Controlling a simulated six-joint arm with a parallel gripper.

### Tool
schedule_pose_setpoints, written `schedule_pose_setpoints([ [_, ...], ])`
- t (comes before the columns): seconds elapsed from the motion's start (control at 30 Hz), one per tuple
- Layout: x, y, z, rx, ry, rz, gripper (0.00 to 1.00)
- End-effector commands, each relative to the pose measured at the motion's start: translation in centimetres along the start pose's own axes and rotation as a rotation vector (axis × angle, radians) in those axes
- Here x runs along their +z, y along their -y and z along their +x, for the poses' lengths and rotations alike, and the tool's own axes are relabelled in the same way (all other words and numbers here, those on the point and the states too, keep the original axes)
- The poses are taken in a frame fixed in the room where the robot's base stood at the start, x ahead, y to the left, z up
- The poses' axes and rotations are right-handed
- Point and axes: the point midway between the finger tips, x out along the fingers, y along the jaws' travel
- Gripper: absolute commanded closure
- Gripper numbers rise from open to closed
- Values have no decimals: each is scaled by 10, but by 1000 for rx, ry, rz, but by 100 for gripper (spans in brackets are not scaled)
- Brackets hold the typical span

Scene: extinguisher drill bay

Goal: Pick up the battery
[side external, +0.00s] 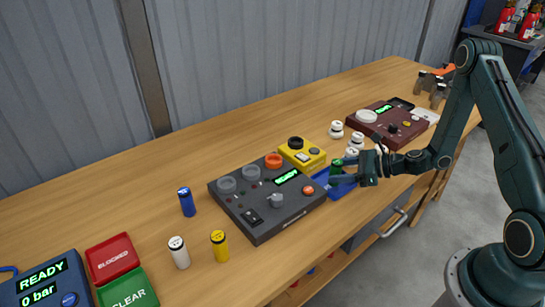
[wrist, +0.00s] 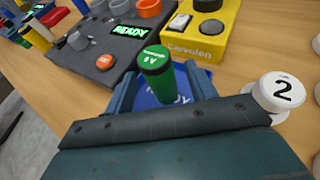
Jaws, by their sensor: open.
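The battery is a green upright cylinder with pale writing on its top (wrist: 155,72). It stands on a blue pad with white lettering (wrist: 181,92). In the side view the battery (side external: 336,167) shows just left of my gripper, partly hidden by it. My gripper (wrist: 160,80) is open, with one finger on each side of the battery. Small gaps seem to show beside it, and I cannot tell whether either finger touches it. In the side view my gripper (side external: 346,180) is low over the blue pad (side external: 322,178).
A dark control box (side external: 262,222) and a yellow device (side external: 302,154) stand close behind and left. A white knob marked 2 (wrist: 281,92) is close on the right. Blue (side external: 187,202), white (side external: 179,252) and yellow (side external: 219,246) cylinders stand farther left. A maroon box (side external: 385,135) is behind.

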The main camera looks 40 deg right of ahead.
Motion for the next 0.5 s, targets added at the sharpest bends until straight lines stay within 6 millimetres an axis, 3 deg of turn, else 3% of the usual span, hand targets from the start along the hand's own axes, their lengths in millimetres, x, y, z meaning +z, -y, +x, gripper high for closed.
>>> schedule_pose_setpoints([
  [0.23, -1, 0, 26, 1, -1, -1, 44],
  [0.5, -1, 1, 31, -3, -1, 0, 44],
])
